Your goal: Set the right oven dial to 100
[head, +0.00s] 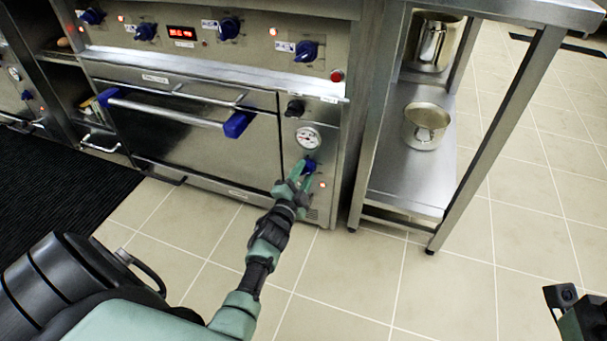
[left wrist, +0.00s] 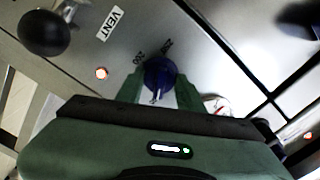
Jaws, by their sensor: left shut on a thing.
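The right oven's blue dial (head: 310,164) sits low on the panel beside the oven door, under a round gauge (head: 308,138). My left gripper (head: 301,172) reaches it from below and is shut on it. In the left wrist view the blue dial (left wrist: 160,75) is between the two green fingers, with a small white mark at its lower edge. Printed numbers, one looking like 200, show above it; the exact setting cannot be read. My right gripper (head: 575,312) shows only in part at the lower right corner, away from the oven.
A black knob (head: 295,108) is above the gauge. The oven door handle (head: 170,110) sticks out to the left. A steel table (head: 420,165) with pots on its shelves stands on the right. Tiled floor (head: 390,270) in front is clear.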

